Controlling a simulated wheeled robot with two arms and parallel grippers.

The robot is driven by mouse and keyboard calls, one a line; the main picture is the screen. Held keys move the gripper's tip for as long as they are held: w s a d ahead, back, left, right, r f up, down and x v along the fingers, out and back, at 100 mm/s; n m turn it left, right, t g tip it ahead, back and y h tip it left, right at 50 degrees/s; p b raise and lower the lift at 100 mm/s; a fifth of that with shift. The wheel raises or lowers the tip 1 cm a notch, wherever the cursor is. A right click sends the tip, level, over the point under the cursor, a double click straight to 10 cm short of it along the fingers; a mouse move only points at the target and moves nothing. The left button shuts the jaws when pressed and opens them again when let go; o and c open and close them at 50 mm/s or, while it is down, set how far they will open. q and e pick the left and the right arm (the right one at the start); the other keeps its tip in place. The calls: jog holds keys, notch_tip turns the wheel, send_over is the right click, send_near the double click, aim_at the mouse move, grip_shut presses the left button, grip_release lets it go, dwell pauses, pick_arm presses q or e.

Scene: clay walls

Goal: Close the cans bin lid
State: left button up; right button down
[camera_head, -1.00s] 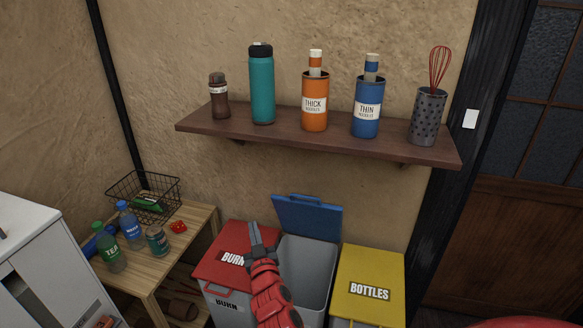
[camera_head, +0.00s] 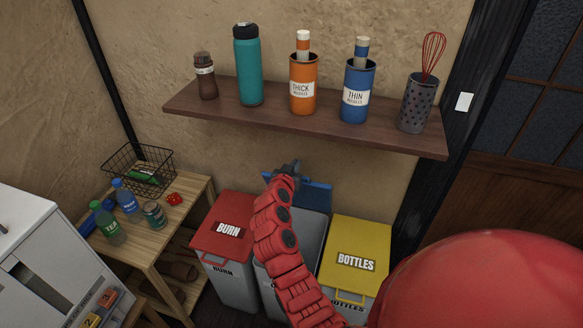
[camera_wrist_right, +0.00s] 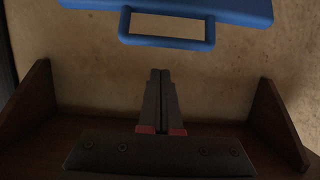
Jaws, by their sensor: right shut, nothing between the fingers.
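The middle bin (camera_head: 310,226) is grey and stands between the bins marked BURN and BOTTLES; its own label is hidden behind my right arm. Its blue lid (camera_head: 316,196) is open, standing up at the back near the wall. The lid and its handle (camera_wrist_right: 167,42) also show at the top of the right wrist view. My right gripper (camera_head: 290,166) is shut and empty, at the upper left of the lid in the head view. In the wrist view its fingers (camera_wrist_right: 161,72) point toward the handle, with a gap in the picture. My left gripper is not in view.
A wooden shelf (camera_head: 300,122) with bottles and canisters hangs close above my right gripper. The red BURN bin (camera_head: 227,236) and yellow BOTTLES bin (camera_head: 356,262) have shut lids. A small table (camera_head: 178,214) with bottles and a wire basket stands left.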

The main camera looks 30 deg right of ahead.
jog(key=x, duration=0.2)
jog(key=shift+w+d+r+p, duration=0.1)
jog(key=shift+w+d+p, duration=0.1)
jog(key=shift+d+p, duration=0.1)
jog(key=shift+s+a+f+p, duration=0.5)
jog(key=shift+s+a+f, duration=0.25)
jog(key=shift+a+f, duration=0.2)
jog(key=shift+s+a+f, duration=0.3)
jog(key=shift+s+a, duration=0.05)
jog(key=shift+a, duration=0.1)
